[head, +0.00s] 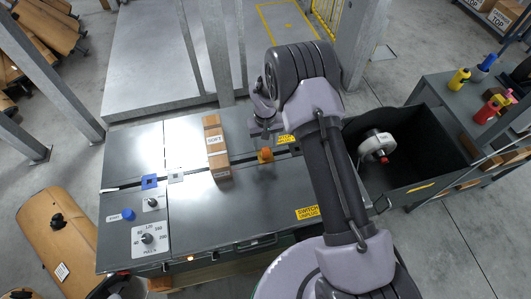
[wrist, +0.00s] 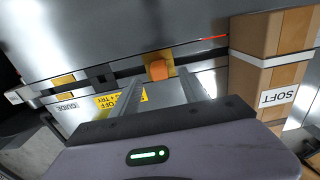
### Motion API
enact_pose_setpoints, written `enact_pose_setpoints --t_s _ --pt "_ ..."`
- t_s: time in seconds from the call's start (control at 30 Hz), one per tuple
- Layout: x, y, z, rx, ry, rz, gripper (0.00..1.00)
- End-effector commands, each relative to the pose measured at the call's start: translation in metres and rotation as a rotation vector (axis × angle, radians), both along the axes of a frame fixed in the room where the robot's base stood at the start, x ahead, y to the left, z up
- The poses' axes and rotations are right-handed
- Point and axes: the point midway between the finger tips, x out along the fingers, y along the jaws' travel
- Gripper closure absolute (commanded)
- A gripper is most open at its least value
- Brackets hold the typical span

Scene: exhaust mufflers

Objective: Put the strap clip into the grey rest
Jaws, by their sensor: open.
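A small orange piece, which looks like the strap clip (head: 265,155), stands on the grey bench top near the dark slot. It also shows in the wrist view (wrist: 157,69), ahead of and between the fingers. My gripper (head: 265,138) is just above it, with its fingers apart; in the wrist view the gripper (wrist: 160,80) is open and holds nothing. Whether the fingers touch the clip I cannot tell. A small light grey square, which looks like the grey rest (head: 176,177), lies on the bench to the left, beside a blue square (head: 150,182). It is not visible in the wrist view.
A tall cardboard box marked SOFT (head: 215,150) stands between my gripper and the grey rest; it is close by in the wrist view (wrist: 265,75). A control panel (head: 150,238) is at the bench's left front. A dark bin (head: 408,130) holding a white part is at right.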

Motion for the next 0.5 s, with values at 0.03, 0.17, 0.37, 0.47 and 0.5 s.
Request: enact_pose_setpoints --t_s 0.03,0.17,0.37,0.47,0.5 --pt "0.0 0.0 -0.008 0.0 0.001 0.0 0.47" --pt "0.0 -0.001 -0.031 -0.001 0.003 -0.001 0.47" --pt "0.0 -0.001 -0.049 0.0 0.0 -0.001 0.47" --pt "0.0 -0.001 -0.048 0.0 0.0 -0.001 0.47" --pt "0.0 -0.001 -0.048 0.0 0.0 0.0 0.47"
